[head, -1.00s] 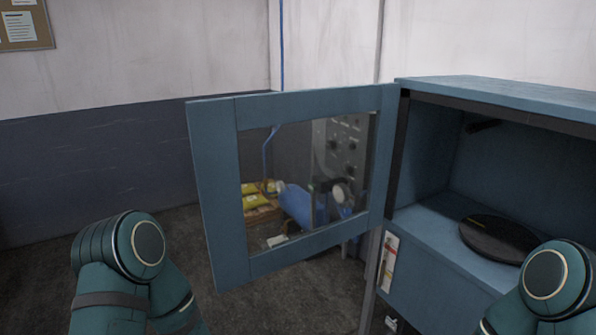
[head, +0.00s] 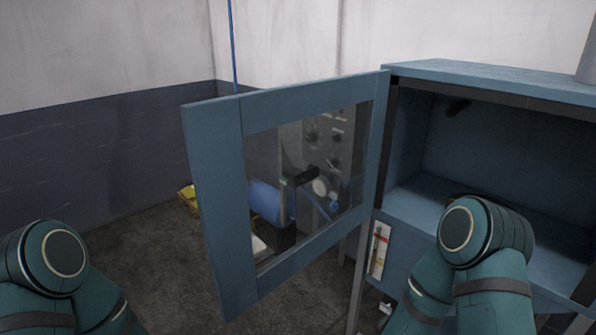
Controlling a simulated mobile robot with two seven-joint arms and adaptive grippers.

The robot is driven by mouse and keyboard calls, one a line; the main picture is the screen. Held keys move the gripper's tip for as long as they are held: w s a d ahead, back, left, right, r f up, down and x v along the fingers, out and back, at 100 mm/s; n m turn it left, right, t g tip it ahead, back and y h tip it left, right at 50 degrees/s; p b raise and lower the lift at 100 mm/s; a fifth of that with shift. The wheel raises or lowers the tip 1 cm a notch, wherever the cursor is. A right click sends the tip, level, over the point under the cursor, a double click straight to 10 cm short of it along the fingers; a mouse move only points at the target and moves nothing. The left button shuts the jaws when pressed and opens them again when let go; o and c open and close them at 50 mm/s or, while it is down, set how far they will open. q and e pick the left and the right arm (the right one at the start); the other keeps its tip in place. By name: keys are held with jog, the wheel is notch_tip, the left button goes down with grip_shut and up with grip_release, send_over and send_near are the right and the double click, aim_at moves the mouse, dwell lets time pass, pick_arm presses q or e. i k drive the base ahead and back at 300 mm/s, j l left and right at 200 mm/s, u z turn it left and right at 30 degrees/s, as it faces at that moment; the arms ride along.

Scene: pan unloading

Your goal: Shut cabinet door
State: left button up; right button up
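The blue cabinet (head: 480,68) stands at the right of the head view with its front open. Its door (head: 212,190), a blue frame around a see-through pane, is hinged at the cabinet's left edge and swung wide open to the left. My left arm shows at the lower left and my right arm at the lower right, in front of the cabinet. Both grippers are out of view. A dark object (head: 458,197) on the cabinet floor is mostly hidden by my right arm.
Through the pane I see a blue rounded object (head: 268,200) and a panel with knobs (head: 325,140). A yellow item (head: 187,194) lies left of the door. A label (head: 380,248) is on the cabinet's lower front. Bare floor (head: 150,240) shows at the left.

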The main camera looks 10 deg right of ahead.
aim_at(214, 129)
jog(key=i+j+z, duration=0.15)
jog(key=j, duration=0.15)
jog(key=i+j+z, duration=0.15)
jog(key=j, duration=0.15)
jog(key=i+j+z, duration=0.15)
jog(key=j, duration=0.15)
jog(key=i+j+z, duration=0.2)
jog(key=j+z, duration=0.25)
jog(key=i+j+z, duration=0.1)
jog(key=j+z, duration=0.85)
jog(key=j, duration=0.2)
